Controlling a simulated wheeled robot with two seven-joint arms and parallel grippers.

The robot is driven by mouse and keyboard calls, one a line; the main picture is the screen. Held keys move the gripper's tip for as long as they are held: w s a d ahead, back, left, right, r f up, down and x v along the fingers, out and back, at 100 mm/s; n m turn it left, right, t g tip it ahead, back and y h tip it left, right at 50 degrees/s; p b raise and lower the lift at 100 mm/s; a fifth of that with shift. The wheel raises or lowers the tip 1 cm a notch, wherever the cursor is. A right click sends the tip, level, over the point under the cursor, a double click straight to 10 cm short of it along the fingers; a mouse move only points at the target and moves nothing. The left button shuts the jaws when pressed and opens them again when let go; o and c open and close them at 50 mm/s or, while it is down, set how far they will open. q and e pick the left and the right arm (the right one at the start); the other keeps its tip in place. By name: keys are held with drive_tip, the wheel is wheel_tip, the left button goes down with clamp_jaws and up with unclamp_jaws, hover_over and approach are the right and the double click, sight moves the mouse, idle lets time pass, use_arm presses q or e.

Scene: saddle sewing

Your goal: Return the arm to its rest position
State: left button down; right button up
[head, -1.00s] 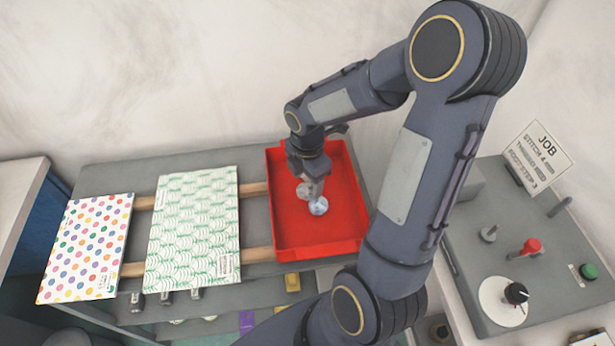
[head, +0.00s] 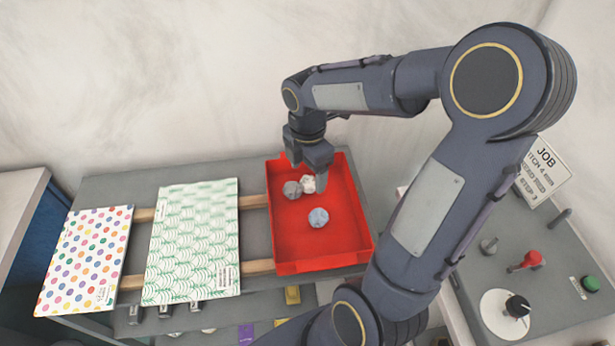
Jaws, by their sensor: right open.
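My right arm reaches in from the lower right and bends over the table. My right gripper (head: 308,168) is open and points down above the back part of the red tray (head: 290,268). Three small round pieces lie in the tray: a grey one (head: 292,190), a whitish one (head: 307,184) close beside it, and a blue-grey one (head: 318,218) nearer the middle. The gripper is just behind the first two; I cannot tell how high above the tray floor it is. My left gripper is not in view.
A polka-dot sheet (head: 88,258) and a green-patterned sheet (head: 192,240) lie left of the tray across wooden strips. At right, a grey panel (head: 470,270) carries a red knob (head: 531,259), a green button (head: 590,284) and a JOB sign (head: 543,168). A wall stands behind.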

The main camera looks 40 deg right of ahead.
idle(0.4)
drive_tip(key=s+a+r+m+t+y, duration=0.3)
drive_tip(key=s+a+m, duration=0.7)
drive_tip(key=m, duration=0.9)
drive_tip(key=s+r+t, duration=0.2)
drive_tip(key=s, duration=0.1)
drive_tip(key=shift+s+a+r+m+t+y, duration=0.15)
drive_tip(key=shift+r+m+t+y, duration=0.15)
drive_tip(key=shift+r+m+y, duration=0.1)
